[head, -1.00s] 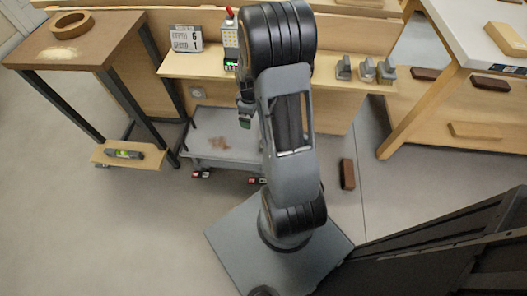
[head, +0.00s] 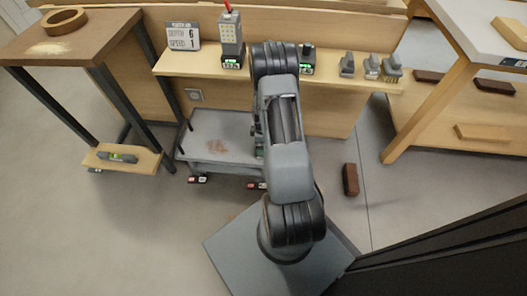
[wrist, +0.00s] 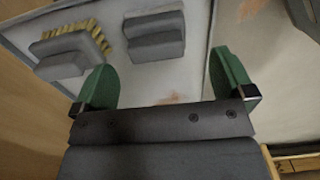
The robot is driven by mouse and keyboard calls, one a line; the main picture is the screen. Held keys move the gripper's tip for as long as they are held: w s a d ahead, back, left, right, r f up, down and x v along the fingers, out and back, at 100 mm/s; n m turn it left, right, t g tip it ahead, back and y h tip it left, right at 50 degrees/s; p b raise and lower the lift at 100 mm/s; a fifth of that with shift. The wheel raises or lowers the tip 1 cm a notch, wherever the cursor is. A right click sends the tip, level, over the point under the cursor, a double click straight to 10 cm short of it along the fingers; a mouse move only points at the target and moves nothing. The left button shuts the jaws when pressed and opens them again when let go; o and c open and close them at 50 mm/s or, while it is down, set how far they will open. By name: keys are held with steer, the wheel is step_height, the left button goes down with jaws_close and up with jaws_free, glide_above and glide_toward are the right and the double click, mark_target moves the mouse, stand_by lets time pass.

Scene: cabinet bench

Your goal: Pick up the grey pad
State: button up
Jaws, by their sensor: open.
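In the wrist view a grey block with a stepped top (wrist: 153,35), which looks like the grey pad, lies on a pale grey surface (wrist: 128,85). A grey-handled brush with yellow bristles (wrist: 70,52) lies to its left. My gripper (wrist: 168,82) is open, with its two green fingers spread apart and nothing between them. The block shows beyond the fingertips, apart from them.
A low grey cart (head: 215,130) with a brown smudge stands left of my arm. The bench shelf (head: 205,64) holds a sign (head: 182,36), two devices (head: 230,40) and grey blocks (head: 372,67). A brown brick (head: 350,180) lies on the floor.

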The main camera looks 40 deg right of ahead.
steer(key=shift+w+f+b, duration=0.15)
steer(key=shift+f+b, duration=0.6)
steer(key=shift+f, duration=0.6)
steer(key=shift+w+f+b, duration=0.1)
steer(key=shift+f+b, duration=0.65)
steer(key=shift+f, duration=0.55)
steer(key=shift+c, duration=0.5)
steer(key=c, duration=0.9)
steer(key=shift+o, duration=0.2)
steer(key=shift+r, duration=0.15)
step_height(320, 180, up, 4)
steer(key=p, duration=0.2)
steer(key=shift+p, duration=0.4)
steer(key=s+a+r+p, duration=0.2)
steer(key=s+r, duration=0.2)
steer(key=s, duration=0.2)
steer(key=s+a+r+p, duration=0.3)
steer(key=s+r, duration=0.1)
steer(key=s, duration=0.3)
steer(key=shift+r, duration=0.4)
